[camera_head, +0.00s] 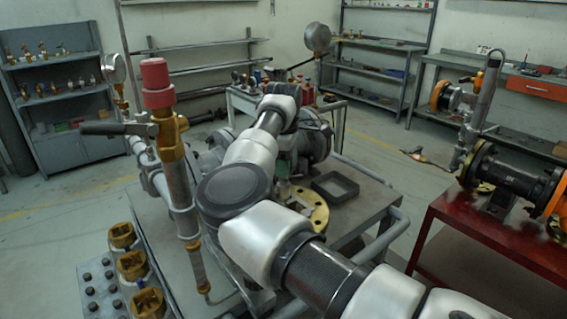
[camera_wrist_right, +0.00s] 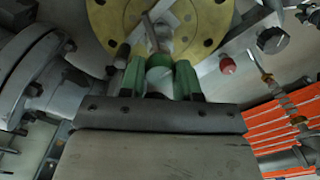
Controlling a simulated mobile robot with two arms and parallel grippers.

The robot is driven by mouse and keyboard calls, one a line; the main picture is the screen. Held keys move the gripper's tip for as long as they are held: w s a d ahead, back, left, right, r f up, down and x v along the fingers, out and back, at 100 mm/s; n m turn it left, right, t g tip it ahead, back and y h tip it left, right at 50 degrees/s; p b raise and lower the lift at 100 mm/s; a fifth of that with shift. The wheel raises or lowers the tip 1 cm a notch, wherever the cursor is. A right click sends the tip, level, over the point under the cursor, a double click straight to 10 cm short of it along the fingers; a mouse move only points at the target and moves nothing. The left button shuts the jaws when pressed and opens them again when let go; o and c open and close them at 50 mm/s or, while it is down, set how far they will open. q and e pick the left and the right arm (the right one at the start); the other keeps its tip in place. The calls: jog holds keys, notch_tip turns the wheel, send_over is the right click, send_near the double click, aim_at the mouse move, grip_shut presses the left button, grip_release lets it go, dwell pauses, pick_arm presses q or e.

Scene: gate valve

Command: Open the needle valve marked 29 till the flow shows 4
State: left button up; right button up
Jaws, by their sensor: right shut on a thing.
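My right arm reaches in from the lower right in the head view, and my right gripper (camera_head: 286,163) is partly hidden beneath its wrist. In the right wrist view my right gripper (camera_wrist_right: 160,80) has its green fingers shut on a small grey round knob (camera_wrist_right: 159,75), in front of a yellow flange (camera_wrist_right: 105,22). The yellow flange also shows on the bench in the head view (camera_head: 318,212). No mark 29 is legible, so I cannot tell which valve the knob belongs to. A round gauge (camera_head: 317,37) stands behind; its reading is too small to tell. My left gripper is out of view.
A pipe with a red cap (camera_head: 154,74) and a lever (camera_head: 104,129) stands at the left. A black tray (camera_head: 335,187) lies on the grey bench. A red table (camera_head: 455,232) with orange-ended pipework is at the right. Shelves line the walls.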

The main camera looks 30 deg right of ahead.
jog(key=n, duration=0.4)
jog(key=shift+n, duration=0.4)
jog(key=n, duration=0.3)
jog(key=shift+n, duration=0.3)
jog(key=n, duration=1.2)
jog(key=shift+n, duration=0.3)
jog(key=n, duration=0.3)
jog(key=shift+n, duration=0.4)
jog(key=n, duration=0.3)
jog(key=shift+b, duration=0.35)
jog(key=shift+n, duration=2)
